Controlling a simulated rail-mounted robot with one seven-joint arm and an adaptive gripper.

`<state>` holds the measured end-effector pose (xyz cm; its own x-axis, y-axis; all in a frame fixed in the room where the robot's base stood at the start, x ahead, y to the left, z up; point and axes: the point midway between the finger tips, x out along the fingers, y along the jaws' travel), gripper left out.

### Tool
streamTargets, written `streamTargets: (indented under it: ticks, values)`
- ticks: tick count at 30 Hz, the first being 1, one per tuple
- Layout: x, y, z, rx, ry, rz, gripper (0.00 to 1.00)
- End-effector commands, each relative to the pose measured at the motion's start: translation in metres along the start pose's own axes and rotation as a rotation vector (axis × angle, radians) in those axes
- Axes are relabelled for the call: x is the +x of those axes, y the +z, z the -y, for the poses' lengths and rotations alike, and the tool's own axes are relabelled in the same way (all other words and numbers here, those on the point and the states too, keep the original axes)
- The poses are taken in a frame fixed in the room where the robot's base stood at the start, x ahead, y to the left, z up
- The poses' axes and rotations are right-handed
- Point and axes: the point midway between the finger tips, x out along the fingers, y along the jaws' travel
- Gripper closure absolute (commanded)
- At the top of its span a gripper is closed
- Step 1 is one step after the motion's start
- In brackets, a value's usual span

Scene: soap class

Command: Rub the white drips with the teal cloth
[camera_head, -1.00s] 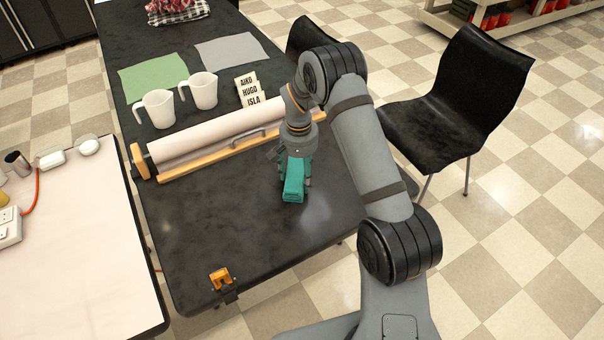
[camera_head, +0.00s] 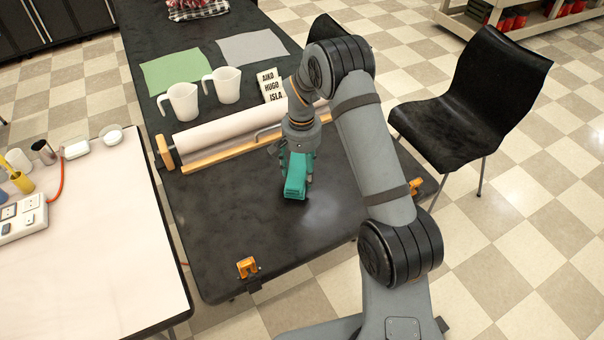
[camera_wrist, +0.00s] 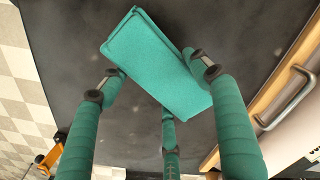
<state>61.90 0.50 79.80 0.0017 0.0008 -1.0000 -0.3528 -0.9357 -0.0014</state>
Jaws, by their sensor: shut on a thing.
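The teal cloth (camera_head: 296,178) is a folded, thick rectangular pad. My gripper (camera_head: 298,160) is shut on it, pointing down over the black table (camera_head: 240,220) in front of the paper roll. In the wrist view the cloth (camera_wrist: 155,60) sits between the fingers of my gripper (camera_wrist: 160,85), its flat face showing. I cannot tell whether the cloth touches the table top. I cannot make out clear white drips; only a pale, soft-edged sheen shows on the table right of the cloth, and a few faint specks in the wrist view.
A paper roll (camera_head: 240,118) on a wooden holder lies behind my gripper. Behind it are two white jugs (camera_head: 183,102) (camera_head: 227,86), a name card (camera_head: 270,85), and green (camera_head: 178,70) and grey (camera_head: 252,46) cloths. An orange clamp (camera_head: 246,267) grips the front edge. A black chair (camera_head: 470,95) stands right.

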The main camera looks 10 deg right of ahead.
Motion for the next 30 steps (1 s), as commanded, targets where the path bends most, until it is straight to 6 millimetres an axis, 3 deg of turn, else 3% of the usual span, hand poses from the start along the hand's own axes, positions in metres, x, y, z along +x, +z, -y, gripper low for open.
streamTargets:
  ticks: [15,30]
  values:
    - [-0.049,0.001,0.0,-0.002,0.002,0.002,0.66]
    - [-0.053,0.001,-0.001,-0.001,0.002,0.002,0.66]
